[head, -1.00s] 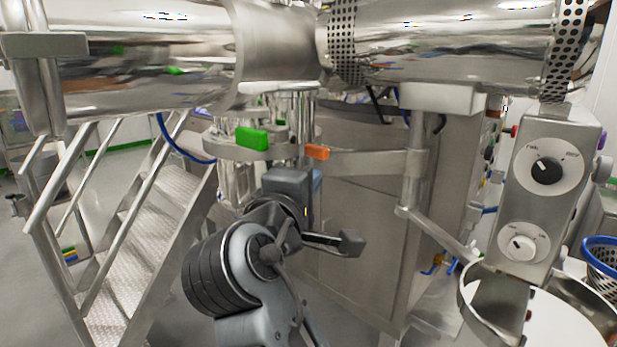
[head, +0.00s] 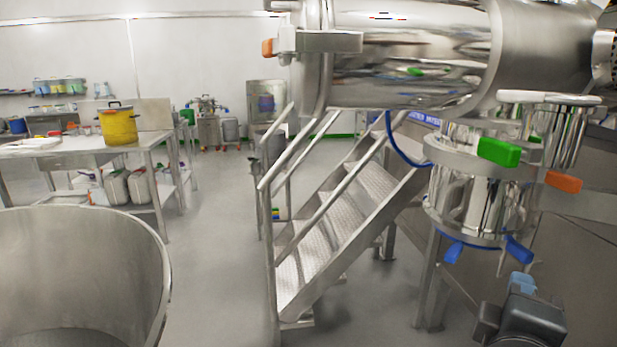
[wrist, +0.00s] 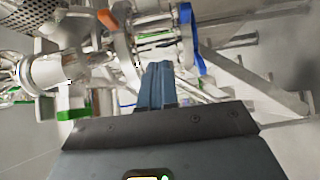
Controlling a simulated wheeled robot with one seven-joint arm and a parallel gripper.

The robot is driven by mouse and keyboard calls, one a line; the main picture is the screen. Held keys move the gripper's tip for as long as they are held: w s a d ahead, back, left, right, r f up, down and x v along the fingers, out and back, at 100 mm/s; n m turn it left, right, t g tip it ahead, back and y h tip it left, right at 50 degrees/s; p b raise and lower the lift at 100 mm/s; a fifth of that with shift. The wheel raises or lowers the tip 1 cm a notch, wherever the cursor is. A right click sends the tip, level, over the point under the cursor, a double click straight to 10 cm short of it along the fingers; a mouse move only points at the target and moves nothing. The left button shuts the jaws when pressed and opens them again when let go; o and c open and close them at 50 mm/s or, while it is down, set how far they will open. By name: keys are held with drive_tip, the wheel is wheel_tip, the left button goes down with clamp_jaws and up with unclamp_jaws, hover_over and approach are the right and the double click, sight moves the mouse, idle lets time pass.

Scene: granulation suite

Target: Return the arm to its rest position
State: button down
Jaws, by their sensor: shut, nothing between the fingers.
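My gripper (head: 522,282) shows at the bottom right of the head view, with its dark wrist body below and most of the arm out of frame. In the wrist view its blue fingers (wrist: 157,85) are together and empty. They point toward steel machinery and are apart from it as far as I can tell. The steel vessel with blue handles (head: 480,205) stands beyond and above my gripper in the head view.
Steel steps (head: 335,225) stand left of the machine. A large steel bin (head: 85,270) fills the lower left. A table (head: 75,146) with a yellow pot (head: 118,126) stands at the far left. The floor (head: 215,265) between bin and steps is clear.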

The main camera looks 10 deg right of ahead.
drive_tip(key=s+a+f+t+y, duration=0.1)
drive_tip(key=s+a+f+y, duration=0.2)
drive_tip(key=s+f+y, duration=0.3)
drive_tip(key=s+a+f+t+y, duration=0.1)
drive_tip(key=s+a+f+y, duration=0.4)
drive_tip(key=f, duration=0.4)
drive_tip(key=s+a+r+m, duration=0.1)
drive_tip(key=s+m, duration=0.3)
drive_tip(key=s, duration=0.5)
drive_tip(key=s+a+r+m+y, duration=0.1)
drive_tip(key=s+m, duration=0.4)
drive_tip(key=s, duration=0.5)
drive_tip(key=shift+s+a+y, duration=0.3)
